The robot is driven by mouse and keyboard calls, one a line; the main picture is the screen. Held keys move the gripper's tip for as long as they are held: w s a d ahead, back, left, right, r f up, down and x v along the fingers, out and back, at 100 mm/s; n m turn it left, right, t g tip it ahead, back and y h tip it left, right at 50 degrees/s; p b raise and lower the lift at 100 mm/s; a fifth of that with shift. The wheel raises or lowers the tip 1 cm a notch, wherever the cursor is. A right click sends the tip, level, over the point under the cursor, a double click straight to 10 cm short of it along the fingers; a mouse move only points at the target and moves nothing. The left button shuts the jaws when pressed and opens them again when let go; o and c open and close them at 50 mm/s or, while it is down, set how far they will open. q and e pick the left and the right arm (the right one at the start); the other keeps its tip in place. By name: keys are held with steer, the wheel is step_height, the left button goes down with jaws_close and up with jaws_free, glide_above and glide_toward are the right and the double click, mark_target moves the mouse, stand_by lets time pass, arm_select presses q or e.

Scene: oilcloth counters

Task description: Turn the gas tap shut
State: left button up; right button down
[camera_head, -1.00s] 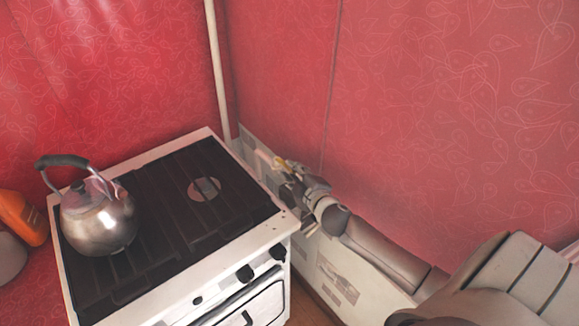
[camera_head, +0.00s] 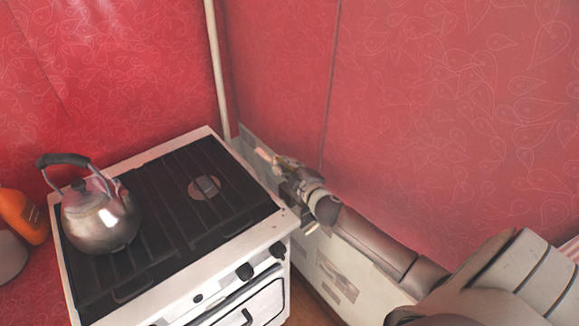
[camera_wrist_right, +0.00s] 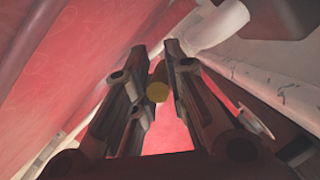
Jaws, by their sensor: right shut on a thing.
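My right gripper (camera_head: 281,165) reaches down into the gap between the stove's right side and the red wall. In the right wrist view its two dark fingers (camera_wrist_right: 160,75) are shut on a small yellow piece, the gas tap's handle (camera_wrist_right: 157,92), which shows between them. A white pipe (camera_wrist_right: 218,25) runs close beyond the fingers in the wrist view. The fingers hide most of the tap, and its turn angle cannot be told. My left gripper is not in view.
The white stove (camera_head: 272,232) with a dark grate stands left of my right arm. A metal kettle (camera_head: 100,222) sits on its left part. An orange bottle (camera_head: 22,216) is at the far left. A pale vertical pipe (camera_head: 216,70) runs up the corner.

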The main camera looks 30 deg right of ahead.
steer(key=shift+w+a+f+m+g+h+b, duration=0.15)
steer(key=shift+a+m+h+b, duration=0.2)
steer(key=shift+m+h+b, duration=0.25)
steer(key=shift+s+a+f+m+g+h+b, duration=0.15)
steer(key=shift+a+m+h+b, duration=0.15)
steer(key=shift+m+h, duration=0.35)
steer(key=shift+w+a+r+m+g+h+b, duration=0.1)
steer(key=shift+a+m+g+h+b, duration=0.2)
steer(key=shift+h+b, duration=0.25)
steer(key=shift+w+a+m+g+h+b, duration=0.1)
steer(key=shift+a+m+g+h+b, duration=0.1)
steer(key=shift+m+h+b, duration=0.3)
steer(key=shift+a+r+m+h, duration=0.15)
steer(key=shift+m+h, duration=0.1)
steer(key=shift+h, duration=0.35)
steer(key=c, duration=1.7)
jaws_free()
